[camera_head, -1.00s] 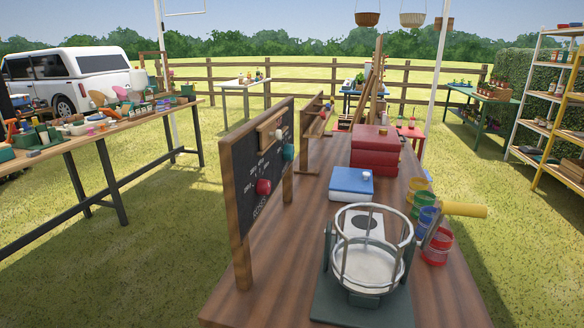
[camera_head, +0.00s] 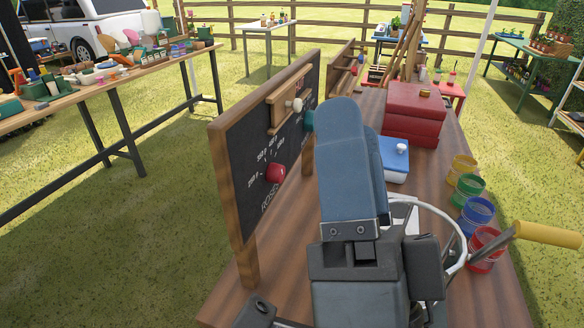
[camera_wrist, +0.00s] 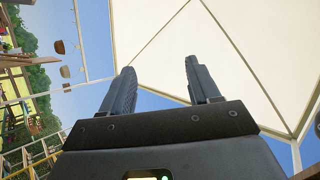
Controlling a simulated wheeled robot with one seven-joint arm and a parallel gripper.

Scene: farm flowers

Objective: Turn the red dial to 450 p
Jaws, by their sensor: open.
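The red dial (camera_head: 275,173) is a round knob on the dark price board (camera_head: 245,150), above the word ROSES. Price marks fan out above and left of it; they are too small to read surely, and its pointer setting is unclear. A white knob (camera_head: 297,104) and a teal dial (camera_head: 309,121) are farther along the board. My gripper (camera_head: 340,108) points up, right of the red dial and apart from it, close to the camera. In the wrist view my gripper (camera_wrist: 158,75) is open and empty, facing the canopy; no dial shows there.
The board stands on the wooden table (camera_head: 285,270). A blue box (camera_head: 393,160), a red box (camera_head: 413,113) and several coloured jars (camera_head: 470,210) are on the table to the right.

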